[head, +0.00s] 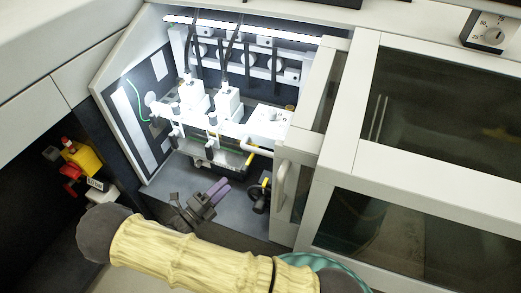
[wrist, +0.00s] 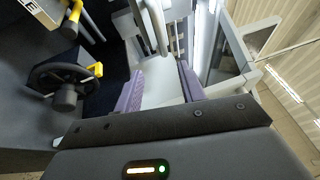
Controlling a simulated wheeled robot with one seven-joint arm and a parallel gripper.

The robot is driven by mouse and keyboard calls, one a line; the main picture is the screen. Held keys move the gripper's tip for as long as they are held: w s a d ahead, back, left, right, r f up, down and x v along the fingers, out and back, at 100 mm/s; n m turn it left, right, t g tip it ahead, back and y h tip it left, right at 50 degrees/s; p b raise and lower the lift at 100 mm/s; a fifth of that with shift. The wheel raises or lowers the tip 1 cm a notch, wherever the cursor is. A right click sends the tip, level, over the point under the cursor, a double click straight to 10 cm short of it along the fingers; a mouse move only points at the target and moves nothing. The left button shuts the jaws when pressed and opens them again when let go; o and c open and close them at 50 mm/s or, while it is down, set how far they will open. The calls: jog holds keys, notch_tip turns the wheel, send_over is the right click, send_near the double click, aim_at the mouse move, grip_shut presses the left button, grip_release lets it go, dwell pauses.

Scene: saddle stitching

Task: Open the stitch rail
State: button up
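The stitch rail seems to be the long horizontal bar assembly (head: 225,155) under the white stitching heads (head: 229,103) inside the lit machine bay; I cannot tell its exact outline. A yellow-tipped lever (head: 248,159) sits at its right end. In the wrist view a yellow-ended lever (wrist: 70,28) shows at the upper left. My gripper (head: 221,188) has purple fingers and is in the bay opening, below and in front of the rail, apart from it. In the wrist view my gripper's fingers (wrist: 158,78) are spread with nothing held between them.
A black handwheel (head: 258,197) with a yellow grip is right of my gripper; it also shows in the wrist view (wrist: 62,88). The open door's white handle (head: 280,185) stands farther right. A yellow-and-red device (head: 82,160) is at the left. The bay's grey floor (head: 172,185) has some free room.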

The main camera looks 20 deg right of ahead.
send_near(262, 154)
jog(key=x, duration=1)
jog(key=shift+w+f+p, duration=0.2)
jog(key=shift+w+p, duration=0.15)
jog(key=shift+w+d, duration=0.15)
jog(key=shift+w, duration=0.05)
jog(key=shift+d, duration=0.2)
jog(key=shift+s+a, duration=0.15)
jog(key=shift+a, duration=0.05)
grip_shut()
